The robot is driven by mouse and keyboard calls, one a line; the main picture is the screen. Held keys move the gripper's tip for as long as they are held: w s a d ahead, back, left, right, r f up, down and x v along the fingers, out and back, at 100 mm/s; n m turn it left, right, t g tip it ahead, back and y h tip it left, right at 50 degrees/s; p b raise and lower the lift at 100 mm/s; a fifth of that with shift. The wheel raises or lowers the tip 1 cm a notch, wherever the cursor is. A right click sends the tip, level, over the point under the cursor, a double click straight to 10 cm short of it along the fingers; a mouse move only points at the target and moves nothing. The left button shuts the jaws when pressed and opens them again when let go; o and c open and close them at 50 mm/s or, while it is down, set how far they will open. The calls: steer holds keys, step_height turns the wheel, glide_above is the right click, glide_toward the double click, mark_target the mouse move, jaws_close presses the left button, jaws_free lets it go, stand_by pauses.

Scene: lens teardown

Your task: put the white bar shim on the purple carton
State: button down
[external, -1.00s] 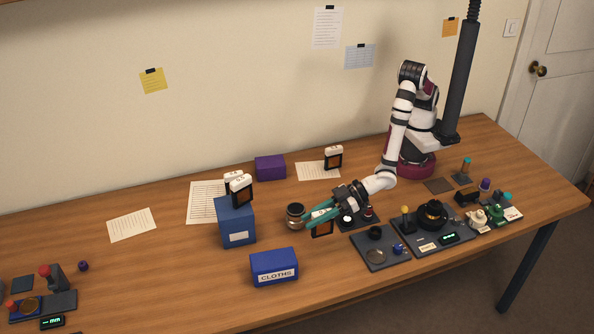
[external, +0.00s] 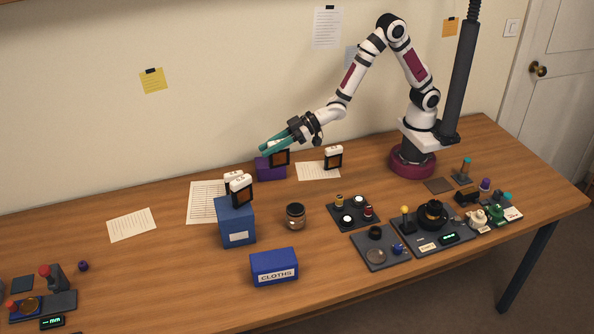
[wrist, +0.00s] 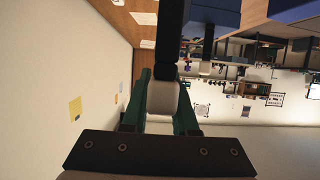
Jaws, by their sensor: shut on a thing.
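The white bar shim (external: 280,157), a white bar with a dark, brown-centred square frame below it, is in my gripper (external: 268,148). The teal fingers are shut on its white bar, which also shows between them in the wrist view (wrist: 163,100). The purple carton (external: 268,175) stands near the wall. The held shim overlaps the carton's upper right part in the external view; I cannot tell whether they touch. Similar white-topped pieces stand elsewhere: two on the blue box (external: 235,230) and one (external: 334,158) by a paper sheet.
A blue cloths box (external: 274,267) and a jar (external: 295,215) stand at the front middle. A dark tray (external: 355,214) and a dark board (external: 382,250) with small parts lie to the right. Paper sheets (external: 130,225) lie on the table. The table's left middle is mostly clear.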

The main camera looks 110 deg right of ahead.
steer(key=d+r, duration=0.2)
steer(key=d, duration=1.2)
glide_above(262, 163)
step_height(262, 163, down, 10)
steer(key=shift+f, duration=0.25)
steer(key=shift+f, duration=0.1)
steer(key=c, duration=0.7)
jaws_free()
